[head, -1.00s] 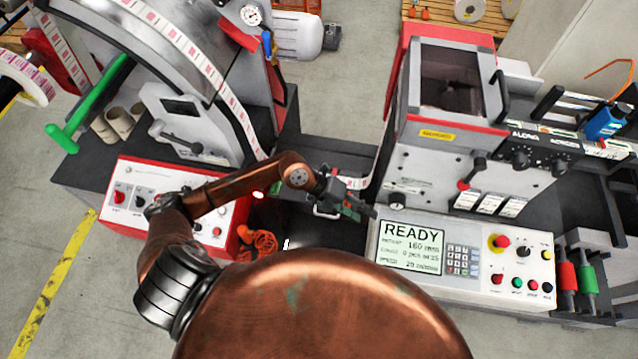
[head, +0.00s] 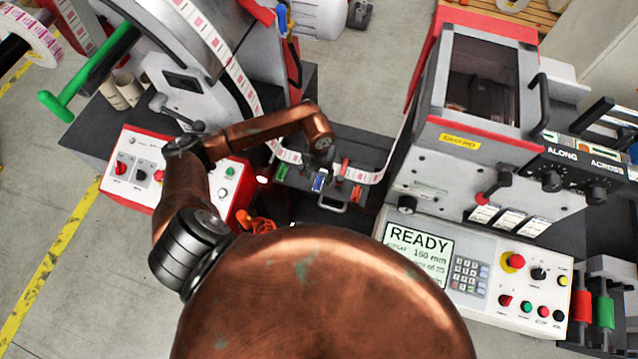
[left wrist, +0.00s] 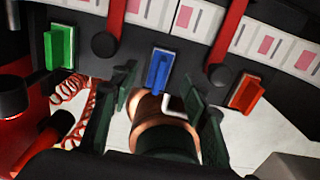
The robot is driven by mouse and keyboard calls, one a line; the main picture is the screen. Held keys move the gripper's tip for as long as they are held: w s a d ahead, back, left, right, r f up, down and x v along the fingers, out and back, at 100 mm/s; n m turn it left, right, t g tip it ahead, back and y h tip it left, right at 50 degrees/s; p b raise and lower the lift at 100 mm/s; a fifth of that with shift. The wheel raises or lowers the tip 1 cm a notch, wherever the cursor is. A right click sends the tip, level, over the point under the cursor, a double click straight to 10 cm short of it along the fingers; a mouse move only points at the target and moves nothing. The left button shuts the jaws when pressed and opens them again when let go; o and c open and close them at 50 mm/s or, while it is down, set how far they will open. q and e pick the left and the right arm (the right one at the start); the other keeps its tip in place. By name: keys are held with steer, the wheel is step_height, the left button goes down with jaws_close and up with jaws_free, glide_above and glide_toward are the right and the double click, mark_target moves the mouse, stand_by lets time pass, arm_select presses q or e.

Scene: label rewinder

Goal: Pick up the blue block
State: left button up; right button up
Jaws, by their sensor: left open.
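In the left wrist view the blue block (left wrist: 158,71) is near the middle, ahead of my left gripper (left wrist: 168,98). The gripper is open and empty, with one dark finger on each side of the view. The blue block lies beyond the fingertips, apparently clear of them. In the head view my wrist link hides most of this gripper. My right gripper does not show.
A label web (head: 365,177) passes the red posts (left wrist: 228,38) behind the blocks. A pale bent handle (head: 332,207) sits in front of the blue block. The READY panel (head: 418,243) is right and the red-edged control box (head: 128,160) left.

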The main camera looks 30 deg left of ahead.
arm_select(q)
step_height(320, 180, down, 2)
steer(key=shift+f+b, duration=0.1)
steer(key=shift+b, duration=0.25)
steer(key=shift+f, duration=0.25)
steer(key=shift+r, duration=0.1)
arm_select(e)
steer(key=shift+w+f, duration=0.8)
arm_select(q)
steer(key=c, duration=0.5)
jaws_close()
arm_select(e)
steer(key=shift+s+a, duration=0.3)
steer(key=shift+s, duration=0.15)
